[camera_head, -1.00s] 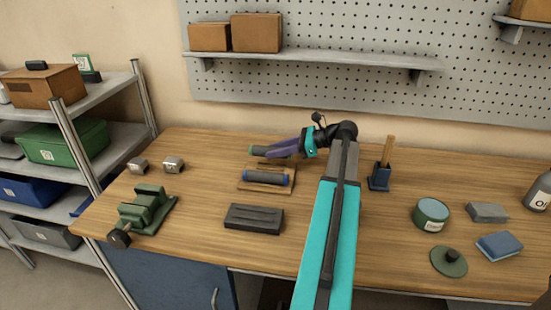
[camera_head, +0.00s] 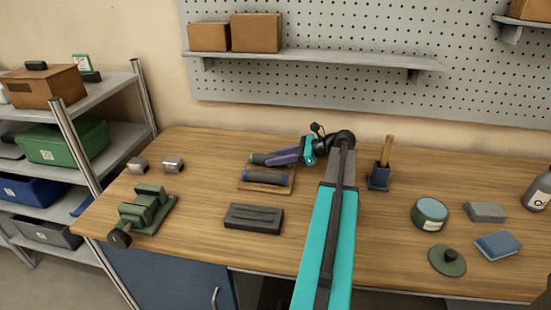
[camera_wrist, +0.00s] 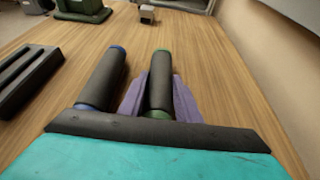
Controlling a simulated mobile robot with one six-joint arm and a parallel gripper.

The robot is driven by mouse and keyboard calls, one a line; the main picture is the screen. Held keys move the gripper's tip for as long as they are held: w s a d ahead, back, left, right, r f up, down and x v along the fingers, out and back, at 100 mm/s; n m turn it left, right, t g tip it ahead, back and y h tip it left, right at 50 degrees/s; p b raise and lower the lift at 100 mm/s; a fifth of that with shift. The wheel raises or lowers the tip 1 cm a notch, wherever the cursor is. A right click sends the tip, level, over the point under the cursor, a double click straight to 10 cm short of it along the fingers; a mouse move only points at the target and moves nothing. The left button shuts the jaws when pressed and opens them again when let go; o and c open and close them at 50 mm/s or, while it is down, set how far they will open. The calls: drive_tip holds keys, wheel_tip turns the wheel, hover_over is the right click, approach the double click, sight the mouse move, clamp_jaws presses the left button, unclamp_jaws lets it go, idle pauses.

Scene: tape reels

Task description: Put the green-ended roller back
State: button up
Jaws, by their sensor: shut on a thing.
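The green-ended roller (camera_head: 259,159) is dark with green ends. My gripper (camera_head: 281,157) has its purple fingers shut on it, and the arm reaches in from the right. In the wrist view, the roller (camera_wrist: 160,82) lies between the two fingers, its far green end showing. The blue-ended roller (camera_head: 265,176) lies roughly parallel to it on a small wooden base (camera_head: 263,188), on the nearer side. It also shows in the wrist view (camera_wrist: 105,80), left of the held roller, with a gap between. I cannot tell whether the held roller touches the base.
A dark grooved block (camera_head: 253,218) sits in front of the base. A blue holder (camera_head: 379,178) stands right of my arm. The bench (camera_head: 215,195) is clear between them.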

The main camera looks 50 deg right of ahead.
drive_tip(key=shift+f, duration=0.35)
drive_tip(key=o, duration=1.2)
drive_tip(key=shift+r, duration=0.15)
drive_tip(key=shift+r, duration=0.15)
drive_tip(key=shift+b+v, duration=0.4)
drive_tip(key=shift+v, duration=3.4)
drive_tip(key=shift+w+r, duration=0.1)
drive_tip(key=shift+w, duration=0.05)
